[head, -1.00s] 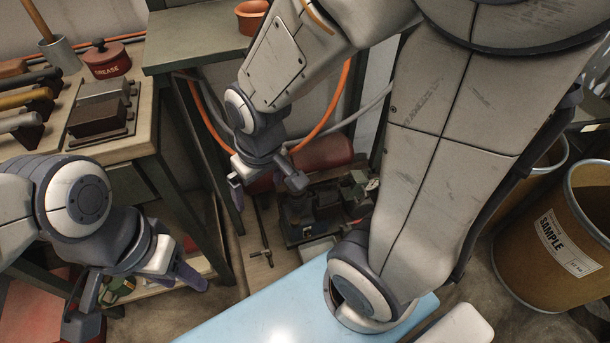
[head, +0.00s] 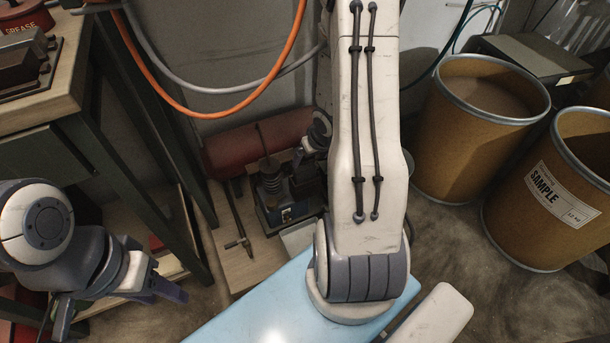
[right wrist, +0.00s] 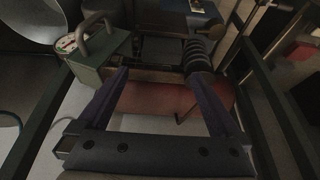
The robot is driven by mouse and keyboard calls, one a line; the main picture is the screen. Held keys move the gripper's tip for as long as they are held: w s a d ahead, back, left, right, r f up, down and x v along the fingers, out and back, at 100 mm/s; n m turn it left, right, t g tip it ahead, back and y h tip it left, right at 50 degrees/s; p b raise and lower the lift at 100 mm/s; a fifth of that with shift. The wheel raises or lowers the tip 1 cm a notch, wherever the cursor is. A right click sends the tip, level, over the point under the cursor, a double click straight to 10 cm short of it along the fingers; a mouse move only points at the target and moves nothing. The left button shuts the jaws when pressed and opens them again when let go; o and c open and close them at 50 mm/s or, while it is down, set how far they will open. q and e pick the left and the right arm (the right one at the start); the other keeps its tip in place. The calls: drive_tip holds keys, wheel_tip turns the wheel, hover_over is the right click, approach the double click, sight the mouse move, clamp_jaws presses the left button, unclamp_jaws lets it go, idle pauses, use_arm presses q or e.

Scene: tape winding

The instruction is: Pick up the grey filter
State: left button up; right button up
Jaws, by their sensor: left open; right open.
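No separate grey filter can be picked out with certainty. A dark grey ribbed cylinder (head: 268,178) stands on the compressor (head: 290,212) on the low wooden board, and it also shows in the right wrist view (right wrist: 197,56), beyond the right-hand finger; I cannot tell whether it is the filter. My right gripper (right wrist: 162,78) is open and empty above the red tank (right wrist: 165,102). In the head view it is mostly hidden behind my upright arm link. My left gripper (head: 115,303) is open and empty at the lower left, away from the compressor.
The red tank also shows in the head view (head: 258,140), against the wall. An orange hose (head: 215,112) hangs in front. A workbench (head: 62,112) with dark legs stands left, and brown drums (head: 470,130) stand right. A green box with a gauge (right wrist: 95,50) lies left of my right gripper.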

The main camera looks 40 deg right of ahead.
sight(305, 169)
drive_tip(key=b+x, duration=0.2)
drive_tip(key=x, duration=0.2)
drive_tip(key=shift+f+b, duration=0.3)
drive_tip(key=b+x, duration=0.4)
drive_tip(key=x, duration=0.1)
drive_tip(key=shift+a, duration=0.2)
drive_tip(key=c, duration=1.1)
